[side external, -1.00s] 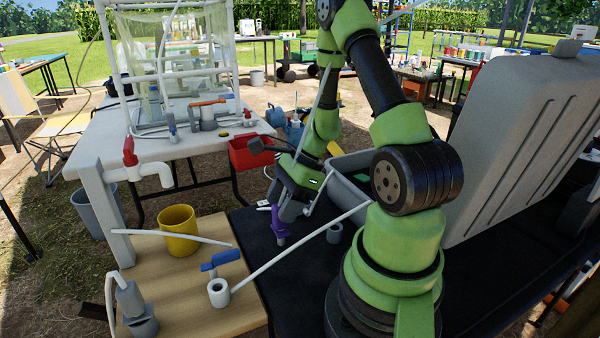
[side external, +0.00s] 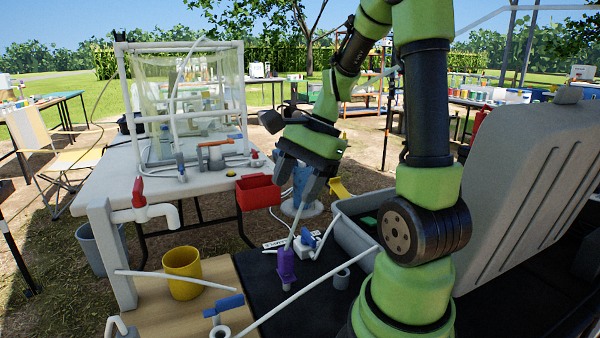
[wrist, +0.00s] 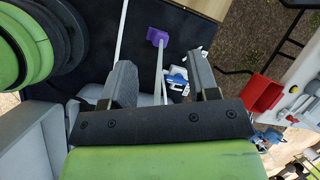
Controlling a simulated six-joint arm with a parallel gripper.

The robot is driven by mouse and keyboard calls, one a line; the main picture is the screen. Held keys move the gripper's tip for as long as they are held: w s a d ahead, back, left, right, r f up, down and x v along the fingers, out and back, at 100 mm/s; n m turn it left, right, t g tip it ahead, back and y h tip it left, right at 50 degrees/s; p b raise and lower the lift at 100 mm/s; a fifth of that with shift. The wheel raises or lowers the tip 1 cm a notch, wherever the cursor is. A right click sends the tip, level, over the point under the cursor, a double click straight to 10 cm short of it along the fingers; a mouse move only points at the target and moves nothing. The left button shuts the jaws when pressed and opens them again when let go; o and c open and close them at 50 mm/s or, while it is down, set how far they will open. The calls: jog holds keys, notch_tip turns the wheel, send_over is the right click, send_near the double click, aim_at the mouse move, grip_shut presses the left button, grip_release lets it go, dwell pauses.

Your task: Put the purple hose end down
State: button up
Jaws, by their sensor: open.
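The purple hose end (side external: 286,268) stands roughly upright on the dark mat (side external: 262,290), with a pale hose rising from its top. It also shows in the wrist view (wrist: 157,37), beyond my fingertips. My gripper (side external: 300,198) is open, above the purple end and apart from it. In the wrist view, the pale hose runs between the two spread fingers of my gripper (wrist: 163,72). Whether a finger touches the hose, I cannot tell.
A blue-handled valve (side external: 308,240) and a white label (side external: 276,243) lie just behind the purple end. A grey ring (side external: 342,279) sits to its right, near a grey bin (side external: 352,238). A red bin (side external: 258,193) hangs on the table edge. A yellow cup (side external: 182,272) stands left.

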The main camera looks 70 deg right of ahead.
jog(key=s+a+r+n+t, duration=0.1)
jog(key=s+a+r+n, duration=0.1)
jog(key=a+r+n, duration=0.2)
jog(key=s+a+r+n+t+h, duration=0.1)
jog(key=s+a+r+n+t, duration=0.1)
jog(key=a+n, duration=0.8)
notch_tip(320, 180, up, 2)
jog(key=s+n, duration=0.1)
jog(key=n, duration=0.1)
jog(key=shift+r+n+t, duration=0.2)
jog(key=shift+n+t, duration=0.1)
jog(key=shift+n, duration=0.1)
jog(key=shift+w, duration=0.1)
jog(key=w+d+f+n+g+h, duration=0.5)
jog(key=w+f+n+g, duration=0.25)
jog(key=w+g, duration=0.25)
jog(key=n+g+h, duration=0.6)
send_near(279, 257)
jog(key=shift+m, duration=0.25)
jog(key=x, duration=1)
jog(key=shift+s+d+f, duration=0.1)
